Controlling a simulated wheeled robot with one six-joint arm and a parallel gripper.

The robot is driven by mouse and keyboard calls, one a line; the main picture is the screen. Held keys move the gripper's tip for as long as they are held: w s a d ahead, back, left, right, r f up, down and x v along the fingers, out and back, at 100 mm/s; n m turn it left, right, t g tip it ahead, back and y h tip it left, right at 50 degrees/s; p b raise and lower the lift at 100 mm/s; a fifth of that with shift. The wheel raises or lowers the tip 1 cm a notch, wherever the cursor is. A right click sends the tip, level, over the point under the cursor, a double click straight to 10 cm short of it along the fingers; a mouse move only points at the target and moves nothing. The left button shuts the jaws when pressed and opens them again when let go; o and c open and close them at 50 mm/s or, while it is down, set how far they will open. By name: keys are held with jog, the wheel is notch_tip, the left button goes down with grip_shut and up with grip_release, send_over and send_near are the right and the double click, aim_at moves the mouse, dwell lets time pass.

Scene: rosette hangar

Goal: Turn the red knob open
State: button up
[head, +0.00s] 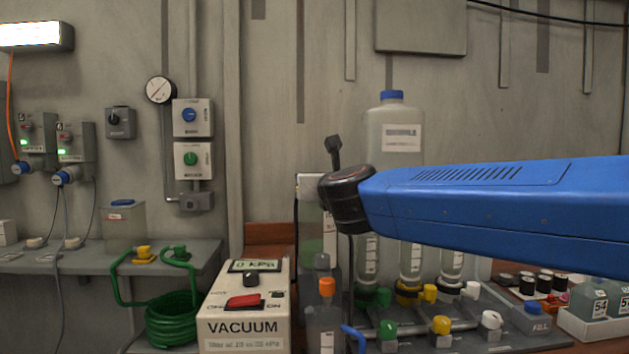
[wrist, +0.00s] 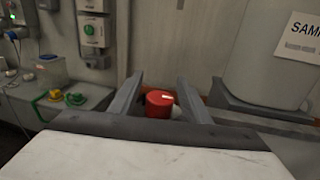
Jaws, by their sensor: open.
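The red knob (wrist: 159,105) shows in the wrist view as a short red cylinder with a small pale mark on its top edge. It sits between the two grey fingers of my gripper (wrist: 160,79), which are open. Gaps show on both sides of the knob, and I see no finger touching it. Its lower part is hidden behind the gripper's body. In the head view I cannot make out the knob, and my blue arm with its black wrist covers that area. The gripper's fingers are not clear in the head view.
A vacuum box (head: 243,325) with a red rocker switch (head: 243,301) stands left of my wrist. A large bottle (head: 395,135) stands behind my arm. A manifold with coloured valves (head: 440,335) lies below it. A coiled green hose (head: 172,320) is at left.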

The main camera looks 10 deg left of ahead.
jog(key=v, duration=1.7)
jog(key=shift+s, duration=0.2)
jog(key=shift+d, duration=0.15)
jog(key=s+d+f+n+g, duration=0.3)
jog(key=d+f+n+g, duration=0.2)
jog(key=d+f+n, duration=1.35)
jog(key=s+d+f+n+g+h, duration=0.3)
jog(key=s+d+f+n, duration=0.3)
jog(key=d+f, duration=0.3)
jog(key=s+d+f+n+g+h, duration=0.3)
jog(key=s+d+f+n, duration=0.3)
jog(key=s+d+f, duration=0.3)
notch_tip(320, 180, down, 4)
jog(key=shift+r+n+h, duration=0.2)
jog(key=shift+n+h, duration=0.15)
jog(key=shift+h, duration=0.55)
jog(key=shift+d, duration=0.1)
